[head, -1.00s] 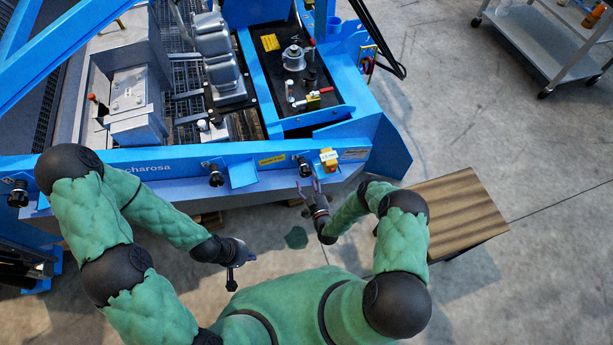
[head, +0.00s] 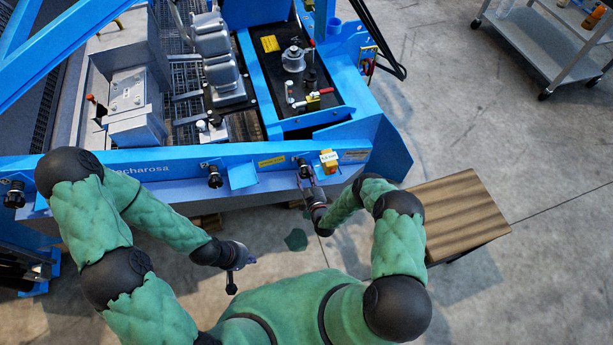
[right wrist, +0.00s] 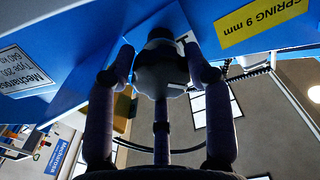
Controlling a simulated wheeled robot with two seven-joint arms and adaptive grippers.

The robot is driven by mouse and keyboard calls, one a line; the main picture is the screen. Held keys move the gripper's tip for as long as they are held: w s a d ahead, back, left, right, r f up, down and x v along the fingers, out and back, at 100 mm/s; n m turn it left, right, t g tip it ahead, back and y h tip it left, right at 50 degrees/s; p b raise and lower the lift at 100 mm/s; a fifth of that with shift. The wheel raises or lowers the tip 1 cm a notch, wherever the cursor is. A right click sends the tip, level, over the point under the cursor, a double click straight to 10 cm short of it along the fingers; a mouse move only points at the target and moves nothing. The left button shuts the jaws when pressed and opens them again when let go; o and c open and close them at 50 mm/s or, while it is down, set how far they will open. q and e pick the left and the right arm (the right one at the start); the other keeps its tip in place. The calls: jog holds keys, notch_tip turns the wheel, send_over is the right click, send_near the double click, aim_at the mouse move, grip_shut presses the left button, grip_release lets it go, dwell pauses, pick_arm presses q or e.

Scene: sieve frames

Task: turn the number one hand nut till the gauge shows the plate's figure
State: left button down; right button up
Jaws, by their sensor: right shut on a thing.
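The yellow plate (right wrist: 262,22) reads "SPRING 9 mm" and also shows in the head view (head: 271,161). An orange box with a pale display (head: 328,158), perhaps the gauge, is right of the nut; its figure is too small to read. My left gripper (head: 246,260) hangs away from the beam; its fingers are unclear.
Other dark hand nuts (head: 215,178) (head: 14,196) stand along the beam to the left. A wooden-topped table (head: 462,215) is to my right. A grey cart (head: 550,45) stands at the back right. The floor between them is clear.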

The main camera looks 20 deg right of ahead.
jog(key=shift+s+f+m, duration=0.1)
jog(key=shift+m, duration=0.2)
jog(key=m, duration=0.4)
jog(key=shift+a, duration=0.15)
jog(key=m, duration=0.5)
jog(key=shift+a+m, duration=0.1)
jog(key=shift+m, duration=0.3)
jog(key=m, duration=0.4)
jog(key=shift+m, duration=0.3)
jog(key=m, duration=0.5)
jog(key=shift+a, duration=0.1)
jog(key=m, duration=0.4)
jog(key=shift+m, duration=0.4)
jog(key=m, duration=0.4)
jog(key=shift+m, duration=0.3)
jog(key=m, duration=0.4)
jog(key=shift+r, duration=0.2)
jog(key=m, duration=0.4)
jog(key=shift+m, duration=0.3)
